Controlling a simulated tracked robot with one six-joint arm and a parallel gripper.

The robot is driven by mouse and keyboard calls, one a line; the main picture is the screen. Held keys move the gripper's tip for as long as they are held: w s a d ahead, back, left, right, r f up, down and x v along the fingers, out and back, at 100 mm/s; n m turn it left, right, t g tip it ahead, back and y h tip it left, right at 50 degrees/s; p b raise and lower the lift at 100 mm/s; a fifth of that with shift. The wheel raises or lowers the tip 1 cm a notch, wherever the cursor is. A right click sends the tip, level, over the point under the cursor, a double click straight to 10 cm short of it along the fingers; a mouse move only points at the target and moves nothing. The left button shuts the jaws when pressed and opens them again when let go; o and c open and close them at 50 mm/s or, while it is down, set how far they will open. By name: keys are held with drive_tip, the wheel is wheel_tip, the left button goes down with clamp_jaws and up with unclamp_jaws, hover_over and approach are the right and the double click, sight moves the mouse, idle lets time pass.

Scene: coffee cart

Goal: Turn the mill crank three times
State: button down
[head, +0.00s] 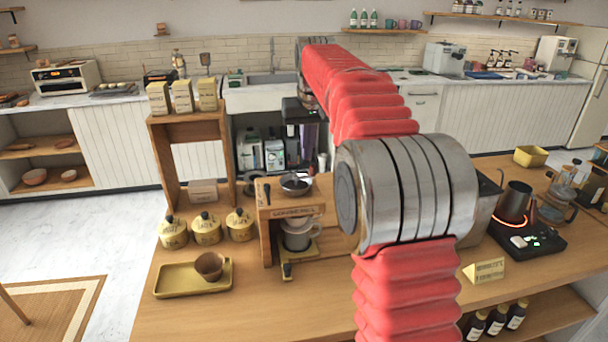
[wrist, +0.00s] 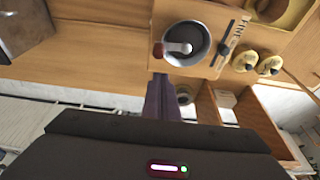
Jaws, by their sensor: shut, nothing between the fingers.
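The wooden coffee mill (head: 296,212) stands on the counter in the middle of the head view, with a grey metal cup (head: 297,238) inside its frame. Its round dark hopper (head: 296,184) is on top. In the wrist view the crank (wrist: 180,47) is a pale metal arm over the hopper, with a red-brown knob (wrist: 157,50) at its left end. My gripper (wrist: 160,78) is shut and empty, its fingertips just below the knob in that picture. They appear apart from it. In the head view my dark gripper (head: 303,140) is behind and above the mill.
Left of the mill are yellow canisters (head: 207,228), a wooden rack (head: 165,160) and a yellow tray (head: 172,279) with a brown cup (head: 209,265). A dark pitcher (head: 513,203) stands on a glowing hot plate (head: 527,240) at right. Counter in front of the mill is clear.

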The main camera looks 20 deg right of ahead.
wheel_tip(320, 180, up, 5)
drive_tip(key=shift+f, duration=0.1)
idle(0.7)
idle(0.3)
drive_tip(key=shift+s+a, duration=0.1)
drive_tip(key=shift+s, duration=0.05)
drive_tip(key=s+a+f, duration=0.1)
drive_tip(key=s+a, duration=0.2)
drive_tip(key=s, duration=0.3)
drive_tip(key=s+a+n+t, duration=0.1)
drive_tip(key=s+a, duration=0.3)
drive_tip(key=s, duration=0.3)
drive_tip(key=s+a+f, duration=0.1)
drive_tip(key=s+a, duration=0.2)
drive_tip(key=s, duration=0.3)
drive_tip(key=s+a+f, duration=0.2)
drive_tip(key=s+f, duration=0.4)
drive_tip(key=s, duration=0.2)
drive_tip(key=s+a+f+n+t, duration=0.1)
drive_tip(key=s+a+f, duration=0.1)
drive_tip(key=s+f, duration=0.5)
drive_tip(key=shift+s+a+f+y, duration=0.25)
drive_tip(key=shift+s+a+y, duration=0.1)
drive_tip(key=shift+s, duration=0.75)
